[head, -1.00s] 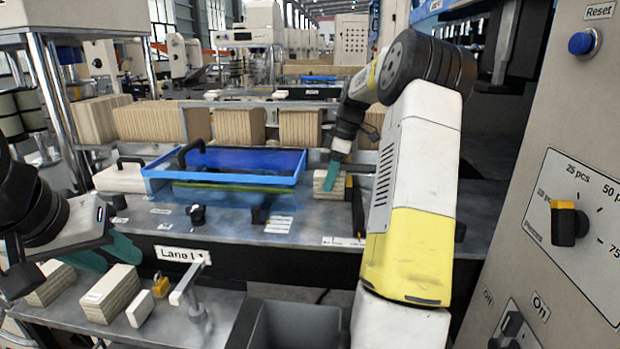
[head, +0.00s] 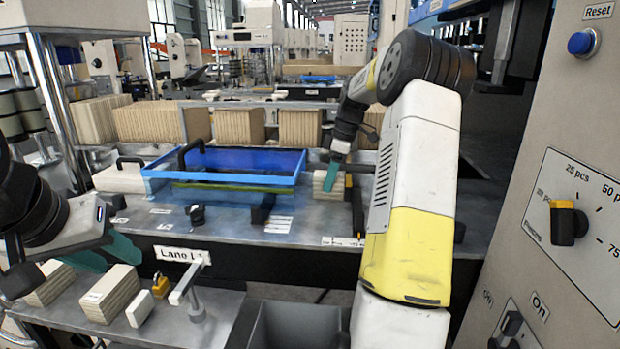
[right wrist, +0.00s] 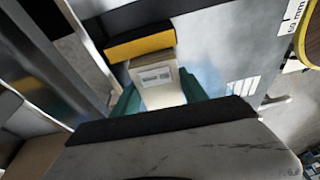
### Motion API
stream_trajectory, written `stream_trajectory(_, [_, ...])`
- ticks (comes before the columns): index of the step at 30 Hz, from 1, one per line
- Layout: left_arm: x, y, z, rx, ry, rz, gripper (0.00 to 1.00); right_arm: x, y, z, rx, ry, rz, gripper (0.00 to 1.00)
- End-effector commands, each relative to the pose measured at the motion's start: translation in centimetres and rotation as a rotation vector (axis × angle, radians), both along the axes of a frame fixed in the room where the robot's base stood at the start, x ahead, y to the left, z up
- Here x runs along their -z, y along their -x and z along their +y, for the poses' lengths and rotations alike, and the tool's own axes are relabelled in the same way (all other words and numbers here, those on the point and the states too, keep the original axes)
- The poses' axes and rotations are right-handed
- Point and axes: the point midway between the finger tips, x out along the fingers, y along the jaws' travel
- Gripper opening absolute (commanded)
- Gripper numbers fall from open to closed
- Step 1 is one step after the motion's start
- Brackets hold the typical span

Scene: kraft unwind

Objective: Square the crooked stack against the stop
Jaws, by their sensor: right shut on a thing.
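In the head view a small pale layered stack (head: 325,184) sits on the metal table, right of the blue tray. My right gripper (head: 334,172) reaches down onto it. In the right wrist view the stack (right wrist: 158,82), with a small label on top, lies between the two green fingers (right wrist: 160,100), and the gripper is shut on it. A yellow and black block (right wrist: 140,45) stands right against its far end; I cannot tell if they touch. My left gripper (head: 105,255) is at the left, above the front shelf; its fingers look apart, with nothing between them.
A blue tray (head: 292,180) with a black handle stands left of the stack. Cream stacks (head: 110,293), a yellow padlock (head: 161,287) and a grey bin (head: 285,335) are at the front. A control panel (head: 575,150) bounds the right.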

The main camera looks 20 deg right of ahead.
Motion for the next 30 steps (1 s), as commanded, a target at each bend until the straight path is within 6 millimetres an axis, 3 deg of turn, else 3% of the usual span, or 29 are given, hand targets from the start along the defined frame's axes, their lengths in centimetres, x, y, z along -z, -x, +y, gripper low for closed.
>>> stream_trajectory(8, [0.0,0.0,0.0,0.0,0.0,0.0,0.4,0.1,0.0,0.0,0.001,0.0,0.002,0.1])
stream_trajectory(9, [0.0,0.0,0.0,0.0,0.0,0.0,0.4,0.1,0.0,0.0,0.001,0.0,0.002,0.56])
stream_trajectory(12, [0.0,0.0,0.0,0.0,0.0,0.0,0.4,0.1,0.0,0.1,0.0,0.0,0.001,0.76])
stream_trajectory(23, [0.0,0.0,0.0,0.0,0.0,0.0,0.4,-0.4,-0.1,0.0,-0.001,-0.001,-0.002,0.76])
stream_trajectory(30, [0.0,0.0,0.0,0.0,0.0,0.0,0.4,-4.2,0.3,-0.9,0.001,0.0,-0.003,0.76])
